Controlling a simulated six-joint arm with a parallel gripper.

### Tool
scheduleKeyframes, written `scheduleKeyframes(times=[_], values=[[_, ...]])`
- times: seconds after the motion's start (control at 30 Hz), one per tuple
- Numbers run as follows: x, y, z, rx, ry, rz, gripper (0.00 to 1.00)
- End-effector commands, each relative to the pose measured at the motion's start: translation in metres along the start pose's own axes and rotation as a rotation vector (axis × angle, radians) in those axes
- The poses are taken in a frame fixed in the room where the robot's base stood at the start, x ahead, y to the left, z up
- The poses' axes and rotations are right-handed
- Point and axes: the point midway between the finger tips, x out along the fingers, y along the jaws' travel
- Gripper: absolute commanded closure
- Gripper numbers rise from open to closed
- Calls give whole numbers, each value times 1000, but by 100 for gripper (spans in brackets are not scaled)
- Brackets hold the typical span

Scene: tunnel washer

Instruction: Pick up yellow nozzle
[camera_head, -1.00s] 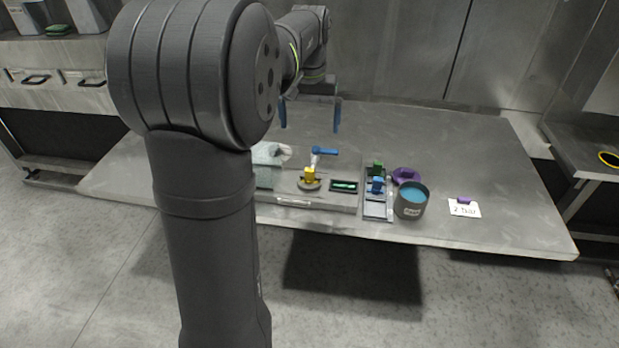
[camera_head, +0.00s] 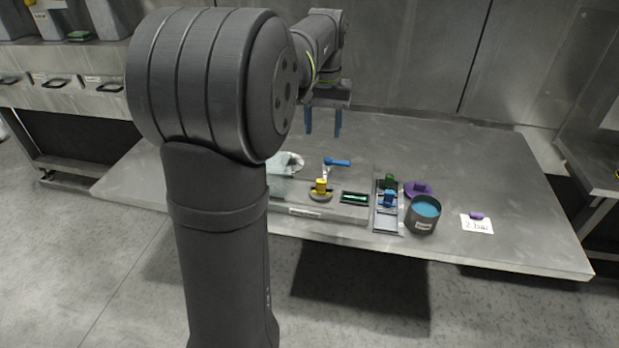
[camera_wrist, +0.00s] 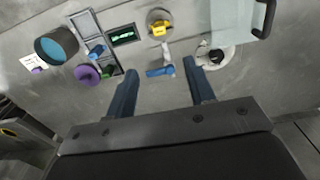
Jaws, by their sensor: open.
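The yellow nozzle (camera_head: 321,185) sits upright on a round grey base on the low metal platform on the table. In the wrist view the yellow nozzle (camera_wrist: 159,28) is near the top centre, beyond the fingertips. My gripper (camera_head: 323,134) hangs above the table, behind the nozzle and apart from it. Its two blue fingers are spread with nothing between them, as the wrist view also shows (camera_wrist: 158,78).
A blue-handled lever (camera_head: 337,162) stands just behind the nozzle.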

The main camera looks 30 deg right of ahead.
Motion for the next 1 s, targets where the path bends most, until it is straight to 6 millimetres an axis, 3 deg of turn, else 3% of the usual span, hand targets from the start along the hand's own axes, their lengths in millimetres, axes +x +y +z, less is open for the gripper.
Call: scheduleKeyframes(times=[0.57,0.77,1.0], values=[[13,-4,68,1,367,-1,51],[30,-4,66,1,388,0,51],[77,-4,46,1,385,0,51]])
